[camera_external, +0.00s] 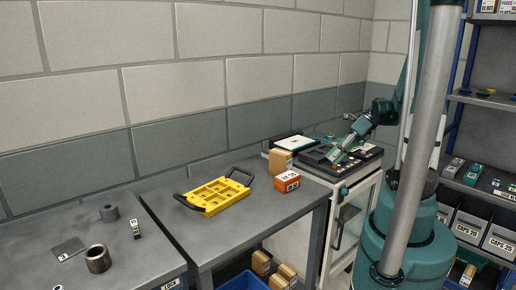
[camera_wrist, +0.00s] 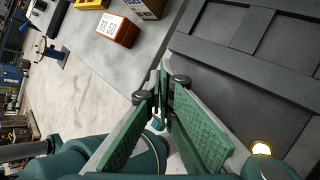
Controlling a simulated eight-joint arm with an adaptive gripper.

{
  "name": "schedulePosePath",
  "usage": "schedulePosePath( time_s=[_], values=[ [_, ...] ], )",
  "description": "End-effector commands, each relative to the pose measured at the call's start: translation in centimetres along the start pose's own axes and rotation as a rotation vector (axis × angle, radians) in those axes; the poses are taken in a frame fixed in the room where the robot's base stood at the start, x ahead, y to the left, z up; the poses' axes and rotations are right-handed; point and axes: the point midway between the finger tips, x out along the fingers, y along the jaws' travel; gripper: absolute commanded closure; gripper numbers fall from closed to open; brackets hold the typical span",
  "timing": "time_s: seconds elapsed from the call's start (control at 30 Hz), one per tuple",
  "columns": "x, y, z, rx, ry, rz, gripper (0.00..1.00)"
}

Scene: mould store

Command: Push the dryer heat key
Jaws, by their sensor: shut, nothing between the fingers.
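The dryer (camera_external: 314,190) is a pale cabinet with a glass door, a dark top and a teal knob on its front. My gripper (camera_external: 333,160) hangs tilted over its dark top. In the wrist view my gripper (camera_wrist: 164,84) has its green-padded fingers together, empty, close to the left edge of the dark top (camera_wrist: 245,70). A glowing round spot (camera_wrist: 261,148) shows at the lower right, beside my gripper. I cannot tell which part is the heat key, nor whether the fingertips touch the top.
An orange box (camera_external: 287,181) and a cardboard box (camera_external: 280,160) stand on the grey bench beside the dryer. A yellow tray (camera_external: 217,195) with black handles lies further left. Shelves with bins (camera_external: 468,227) stand at the right. The wall is close behind.

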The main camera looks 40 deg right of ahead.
Motion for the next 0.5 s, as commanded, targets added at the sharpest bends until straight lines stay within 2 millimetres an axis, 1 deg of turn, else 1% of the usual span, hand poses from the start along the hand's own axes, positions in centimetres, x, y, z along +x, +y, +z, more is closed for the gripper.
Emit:
schedulePosePath(
  time_s=[0.27,0.5],
  values=[
    [0.03,-0.02,-0.03,0.000,0.000,0.000,1.00],
    [-0.45,0.36,0.32,0.000,0.000,0.000,1.00]
  ],
)
